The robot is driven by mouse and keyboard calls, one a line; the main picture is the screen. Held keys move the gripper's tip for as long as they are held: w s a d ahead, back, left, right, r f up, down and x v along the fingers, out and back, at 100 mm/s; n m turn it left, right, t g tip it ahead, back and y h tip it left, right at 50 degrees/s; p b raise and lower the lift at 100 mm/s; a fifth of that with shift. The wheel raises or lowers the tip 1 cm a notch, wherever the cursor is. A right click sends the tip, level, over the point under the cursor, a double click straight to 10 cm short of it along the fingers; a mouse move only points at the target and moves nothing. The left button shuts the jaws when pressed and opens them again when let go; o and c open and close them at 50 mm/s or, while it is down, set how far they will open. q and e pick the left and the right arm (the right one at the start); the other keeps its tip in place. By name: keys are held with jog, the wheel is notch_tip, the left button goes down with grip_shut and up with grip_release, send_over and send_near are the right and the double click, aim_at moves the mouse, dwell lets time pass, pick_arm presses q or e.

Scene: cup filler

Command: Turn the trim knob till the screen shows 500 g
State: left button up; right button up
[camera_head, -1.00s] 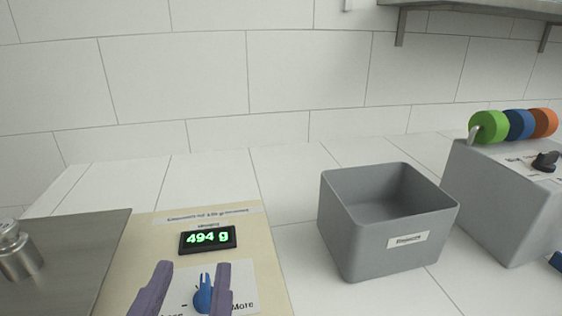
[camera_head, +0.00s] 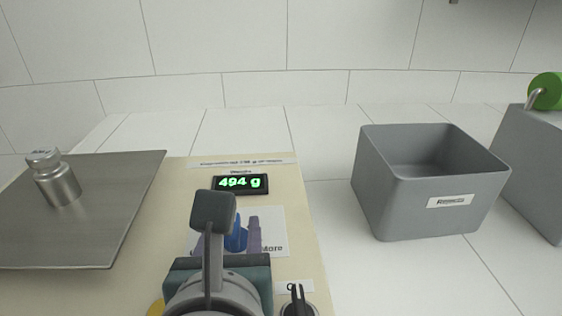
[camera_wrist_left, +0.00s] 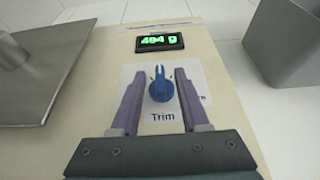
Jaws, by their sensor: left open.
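The screen (camera_head: 240,184) reads 494 g in green digits; it also shows in the left wrist view (camera_wrist_left: 160,42). The blue trim knob (camera_wrist_left: 161,88) sits on a white label marked "Trim" below the screen, its pointer toward the screen. In the head view the knob (camera_head: 237,236) is partly hidden by my left wrist. My left gripper (camera_wrist_left: 159,78) is open, with one purple finger on each side of the knob and a gap visible on both sides. In the head view the fingers of the left gripper (camera_head: 228,238) flank the knob. My right gripper is not in view.
A metal weight (camera_head: 55,178) stands on the steel plate (camera_head: 105,215) at the left. A grey bin (camera_head: 400,205) stands right of the beige panel (camera_head: 312,235). A black knob (camera_head: 297,300) is near the front. A grey box (camera_head: 535,165) with a green disc (camera_head: 547,91) is far right.

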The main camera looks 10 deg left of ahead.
pick_arm(q)
grip_shut()
dwell(0.3)
dwell(0.3)
